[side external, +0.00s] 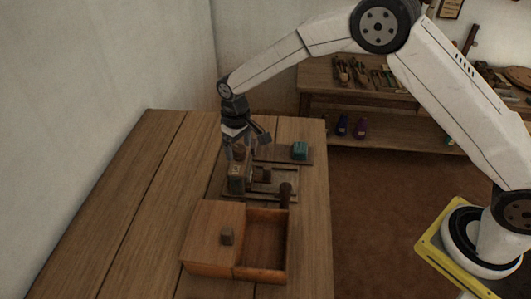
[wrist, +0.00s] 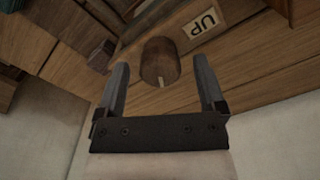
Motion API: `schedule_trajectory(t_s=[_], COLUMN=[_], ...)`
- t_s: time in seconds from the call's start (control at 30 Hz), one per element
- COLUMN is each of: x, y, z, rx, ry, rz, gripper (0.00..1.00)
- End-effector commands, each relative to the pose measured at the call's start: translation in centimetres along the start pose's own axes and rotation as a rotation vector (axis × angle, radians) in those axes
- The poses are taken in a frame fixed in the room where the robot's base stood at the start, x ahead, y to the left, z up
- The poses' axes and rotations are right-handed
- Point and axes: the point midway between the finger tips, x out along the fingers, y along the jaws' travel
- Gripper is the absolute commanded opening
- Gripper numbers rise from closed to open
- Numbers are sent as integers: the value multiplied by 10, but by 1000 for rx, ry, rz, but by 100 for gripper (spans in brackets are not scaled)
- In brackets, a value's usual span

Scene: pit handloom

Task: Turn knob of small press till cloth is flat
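The small press is a dark wooden frame (side external: 277,185) with a block (side external: 237,183) at its left end, on the table. Its brown wooden knob (wrist: 160,62) stands up in the wrist view, with a pale mark on its side facing the camera. My gripper (side external: 240,155) points down over the block end of the press. In the wrist view my gripper (wrist: 161,68) is open, one finger on each side of the knob, with visible gaps. I cannot tell how far down the fingers reach along it. I cannot make out any cloth in the press.
A wooden box (side external: 262,274) with a partly covering lid (side external: 212,222) stands in front of the press. A teal item (side external: 300,150) sits on a board behind it. The table's left side (side external: 130,215) is clear.

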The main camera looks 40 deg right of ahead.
Motion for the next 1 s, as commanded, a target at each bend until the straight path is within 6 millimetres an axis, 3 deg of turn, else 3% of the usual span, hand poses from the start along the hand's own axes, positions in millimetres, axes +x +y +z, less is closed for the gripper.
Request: schedule_trajectory(t_s=[0.43,1.0], x=[-9,-73], y=[0,0], z=[0,0], rx=[-2,-1], ry=[0,2], rz=[0,0], gripper=[89,89])
